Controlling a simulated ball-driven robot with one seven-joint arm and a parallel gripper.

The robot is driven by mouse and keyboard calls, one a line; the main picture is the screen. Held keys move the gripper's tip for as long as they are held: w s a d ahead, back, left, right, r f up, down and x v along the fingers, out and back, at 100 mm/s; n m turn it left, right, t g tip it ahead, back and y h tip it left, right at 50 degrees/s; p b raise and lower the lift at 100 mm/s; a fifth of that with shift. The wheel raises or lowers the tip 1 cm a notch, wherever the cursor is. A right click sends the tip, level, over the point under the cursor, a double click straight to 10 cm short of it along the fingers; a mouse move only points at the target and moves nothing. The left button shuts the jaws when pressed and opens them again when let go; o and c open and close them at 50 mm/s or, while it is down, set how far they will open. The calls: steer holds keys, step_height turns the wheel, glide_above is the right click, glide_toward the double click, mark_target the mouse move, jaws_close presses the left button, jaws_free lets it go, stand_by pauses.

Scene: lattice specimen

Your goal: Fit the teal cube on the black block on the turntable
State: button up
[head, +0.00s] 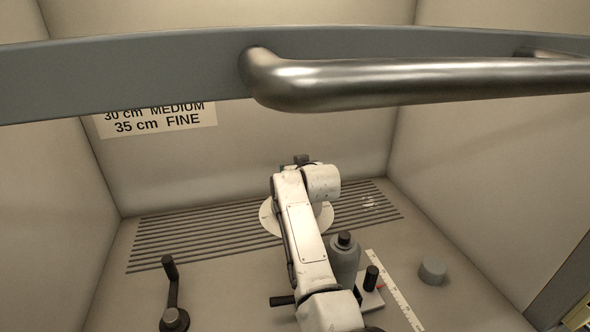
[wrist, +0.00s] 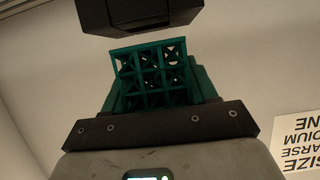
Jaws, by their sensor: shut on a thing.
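The teal cube (wrist: 155,75) is an open lattice in the middle of the wrist view. My gripper (wrist: 158,92) is shut on it, with teal pieces at both sides of the lattice and a dark bolted bar behind. A dark block (wrist: 135,14) at the top edge of the wrist view looks like the black block and is cut off by the frame. A narrow gap shows between it and the cube in the picture; the true distance is unclear. In the head view my arm covers much of the pale turntable disc (head: 268,220) and hides the cube.
A grey bottle (head: 344,262) and a small plate with a black knob (head: 371,278) stand right of my arm. A ruler strip (head: 395,290) and grey cylinder (head: 432,271) lie further right. A crank (head: 170,290) is at left. A metal handle bar (head: 420,84) crosses the top.

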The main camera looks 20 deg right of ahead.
steer(key=shift+f+b, duration=0.45)
steer(key=shift+f, duration=0.15)
stand_by(0.4)
steer(key=o, duration=1.1)
steer(key=shift+c, duration=0.2)
steer(key=shift+o, duration=0.4)
steer(key=shift+o, duration=0.8)
